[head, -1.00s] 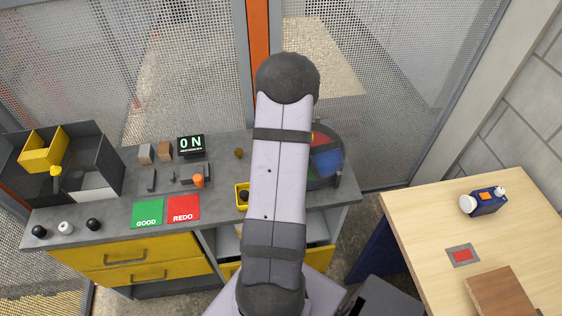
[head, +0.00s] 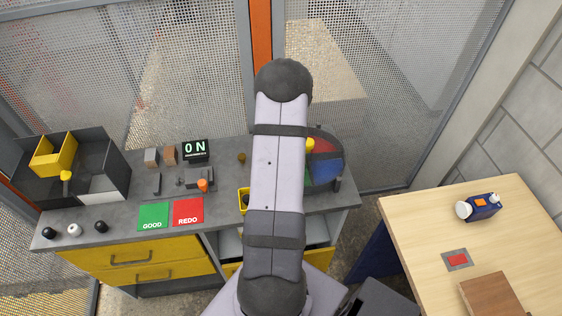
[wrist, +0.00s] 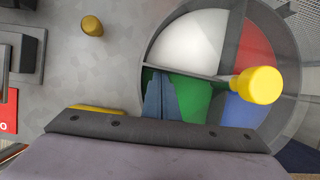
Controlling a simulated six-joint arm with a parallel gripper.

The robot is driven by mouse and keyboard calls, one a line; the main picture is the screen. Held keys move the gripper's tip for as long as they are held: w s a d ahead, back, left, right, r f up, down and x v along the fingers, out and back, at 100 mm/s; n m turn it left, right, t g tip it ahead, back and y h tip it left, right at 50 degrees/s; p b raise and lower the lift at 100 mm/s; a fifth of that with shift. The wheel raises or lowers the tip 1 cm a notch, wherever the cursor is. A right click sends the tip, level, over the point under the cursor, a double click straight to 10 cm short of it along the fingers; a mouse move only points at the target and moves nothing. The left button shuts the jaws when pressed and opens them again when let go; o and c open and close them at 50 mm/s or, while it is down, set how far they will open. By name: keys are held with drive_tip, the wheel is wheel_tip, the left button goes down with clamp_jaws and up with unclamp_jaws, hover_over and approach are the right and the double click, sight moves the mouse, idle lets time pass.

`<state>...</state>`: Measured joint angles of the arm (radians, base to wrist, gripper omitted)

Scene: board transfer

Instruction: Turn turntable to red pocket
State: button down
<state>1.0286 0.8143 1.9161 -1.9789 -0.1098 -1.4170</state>
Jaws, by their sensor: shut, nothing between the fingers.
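The round turntable (head: 341,152) stands at the right end of the grey bench, partly behind my arm in the head view. In the wrist view the turntable (wrist: 289,118) shows a white pocket (wrist: 190,42), a red pocket (wrist: 254,52), a blue pocket (wrist: 243,112) and a green pocket (wrist: 192,92). A yellow knob (wrist: 257,85) stands up near the border of red and blue. My gripper (wrist: 161,98) is shut and empty, its blue-grey fingers over the green side, left of the knob and apart from it. In the head view my arm hides the gripper.
A small yellow-brown peg (wrist: 92,26) stands on the bench left of the turntable. A yellow tray (head: 243,200) sits beside my arm. Green GOOD (head: 153,215) and red REDO (head: 188,211) pads lie farther left. A wooden table (head: 410,235) stands at right.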

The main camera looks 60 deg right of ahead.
drive_tip(key=shift+w+d+r+m+g+h+p, duration=0.15)
drive_tip(key=shift+w+d+m+g+p, duration=0.15)
drive_tip(key=shift+m+p, duration=0.55)
drive_tip(key=shift+w+d+f+m+g+h+p, duration=0.1)
drive_tip(key=shift+w+d+m+g+h+p, duration=0.15)
drive_tip(key=shift+m+p, duration=0.6)
drive_tip(key=shift+w+d+r+m+g+h+p, duration=0.15)
drive_tip(key=shift+w+m+g+p, duration=0.15)
drive_tip(key=shift+m+p, duration=0.55)
drive_tip(key=shift+w+d+f+p, duration=0.2)
drive_tip(key=shift+w+d+p, duration=0.3)
drive_tip(key=shift+p, duration=0.1)
drive_tip(key=shift+w+d, duration=0.1)
drive_tip(key=shift+w+d+f+m+g+b, duration=0.1)
drive_tip(key=shift+w+d+m+g+b, duration=0.15)
drive_tip(key=shift+d+m, duration=0.35)
drive_tip(key=shift+w+d+m+g+b, duration=0.2)
drive_tip(key=shift+w+d+m, duration=0.15)
drive_tip(key=shift+m, duration=0.4)
drive_tip(key=shift+w+d+m+g+b, duration=0.15)
drive_tip(key=shift+d+m+g+b, duration=0.4)
drive_tip(key=shift+m, duration=0.95)
drive_tip(key=shift+d, duration=0.15)
drive_tip(key=shift+r, duration=0.2)
drive_tip(key=p+v, duration=0.2)
drive_tip(key=v, duration=0.7)
drive_tip(key=shift+a+r, duration=0.3)
drive_tip(key=shift+r, duration=0.05)
drive_tip(key=shift+m, duration=0.3)
